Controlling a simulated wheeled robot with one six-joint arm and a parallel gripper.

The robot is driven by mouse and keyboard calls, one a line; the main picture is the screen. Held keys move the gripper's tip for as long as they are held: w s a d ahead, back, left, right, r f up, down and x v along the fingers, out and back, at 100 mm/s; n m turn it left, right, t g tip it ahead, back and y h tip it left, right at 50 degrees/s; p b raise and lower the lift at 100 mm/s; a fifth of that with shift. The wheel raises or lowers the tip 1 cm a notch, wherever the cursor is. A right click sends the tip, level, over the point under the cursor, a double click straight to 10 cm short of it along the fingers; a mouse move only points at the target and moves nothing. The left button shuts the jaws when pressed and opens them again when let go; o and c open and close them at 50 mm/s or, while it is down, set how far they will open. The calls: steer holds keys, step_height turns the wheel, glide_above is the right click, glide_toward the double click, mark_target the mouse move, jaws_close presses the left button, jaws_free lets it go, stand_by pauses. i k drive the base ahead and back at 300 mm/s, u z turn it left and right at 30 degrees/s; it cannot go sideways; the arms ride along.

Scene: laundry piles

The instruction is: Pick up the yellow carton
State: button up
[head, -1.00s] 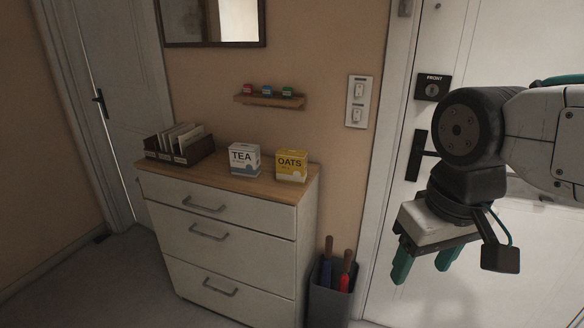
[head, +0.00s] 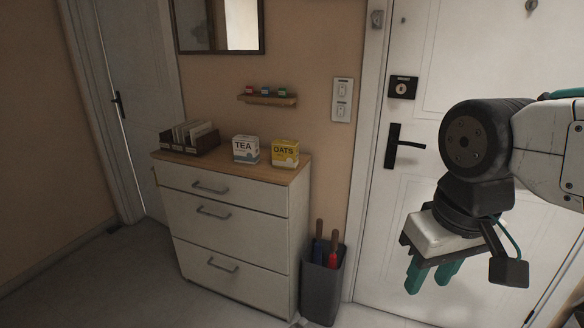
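The yellow carton (head: 285,153), labelled OATS, stands upright on the wooden top of a white dresser (head: 235,205), near its right end. A white carton labelled TEA (head: 246,149) stands just left of it, with a small gap between them. My gripper (head: 432,277) hangs at the right of the head view, in front of the white door. Its two green fingers point down and are apart, with nothing between them. It is well to the right of the yellow carton and not touching anything.
A dark letter holder (head: 189,138) with papers stands at the dresser top's left end. A small shelf (head: 268,99) with several small coloured items hangs above. A grey bin (head: 322,285) with umbrellas stands right of the dresser. Floor shows at lower left.

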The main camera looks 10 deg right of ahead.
mark_target(285, 152)
steer(key=k, duration=0.35)
steer(key=z, duration=1.35)
steer(key=i, duration=2.15)
steer(key=u, duration=1.55)
steer(key=i, duration=0.5)
